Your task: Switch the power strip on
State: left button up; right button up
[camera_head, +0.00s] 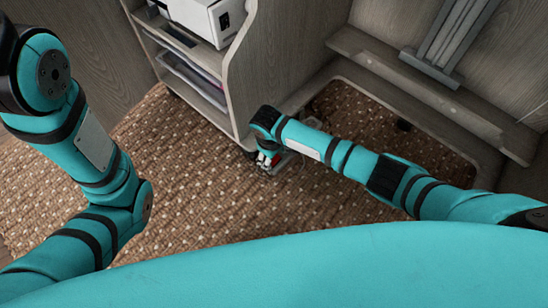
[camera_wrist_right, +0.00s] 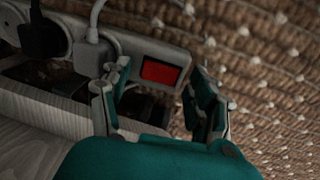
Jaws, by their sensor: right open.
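The power strip (camera_wrist_right: 130,50) shows in the right wrist view as a pale grey bar running from upper left to centre. A red rocker switch (camera_wrist_right: 160,72) in a dark frame sits near its right end. My right gripper (camera_wrist_right: 157,77) is open and empty, its two fingers to the left and right of the switch in the picture. I cannot tell whether a finger touches the strip. In the head view my right gripper (camera_head: 267,160) is low by the cabinet's bottom corner, and the strip is hardly discernible there. My left gripper is outside the view.
A black plug (camera_wrist_right: 40,38) and a grey plug (camera_wrist_right: 92,50) with cords sit in the strip's sockets. The wooden cabinet (camera_head: 285,50) with shelves rises beside my right gripper. Brown woven carpet (camera_head: 190,180) is open to the left.

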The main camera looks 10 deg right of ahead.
jog(key=shift+c, duration=0.3)
jog(key=c, duration=1.1)
jog(key=shift+d+r+y+p, duration=0.1)
jog(key=shift+r+y+p, duration=0.2)
jog(key=shift+p, duration=0.45)
jog(key=shift+f+g, duration=0.15)
jog(key=shift+g, duration=0.25)
jog(key=shift+f+y, duration=0.1)
jog(key=shift+y, duration=0.2)
jog(key=o, duration=1.2)
jog(key=shift+c, duration=0.2)
jog(key=shift+w, duration=0.1)
